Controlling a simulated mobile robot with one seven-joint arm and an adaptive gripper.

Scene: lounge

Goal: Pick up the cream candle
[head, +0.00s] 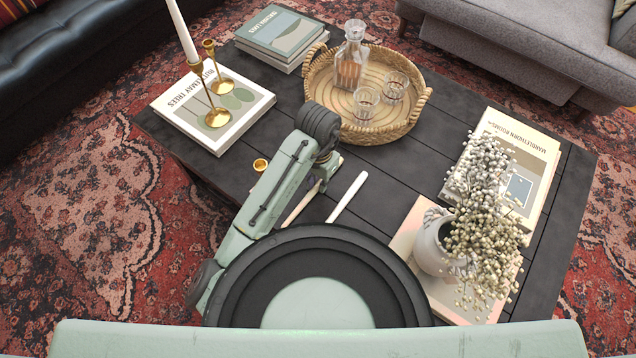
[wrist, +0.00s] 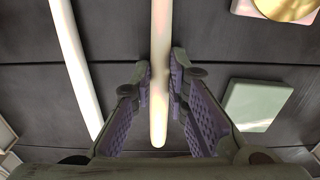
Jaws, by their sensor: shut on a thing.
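The cream candle (wrist: 160,30) is long and slim, and in the wrist view it runs from the top edge down between my fingers. My gripper (wrist: 161,80) is shut on it, with one finger pad on each side and the rounded end sticking out below the grip. In the head view the candle (head: 300,205) shows partly beside my arm, which hides the rest and most of the gripper. I cannot tell whether it touches the dark table (head: 400,180). A whiter candle (head: 347,197) lies to the right, and it also shows at the left of the wrist view (wrist: 75,60).
A pale green block (wrist: 257,105) and a gold piece (wrist: 290,8) are close by. A woven tray (head: 421,100) holds a decanter and glasses. Books with brass candlesticks (head: 217,115) are at left. A white vase (head: 432,245) with dried stems stands at right.

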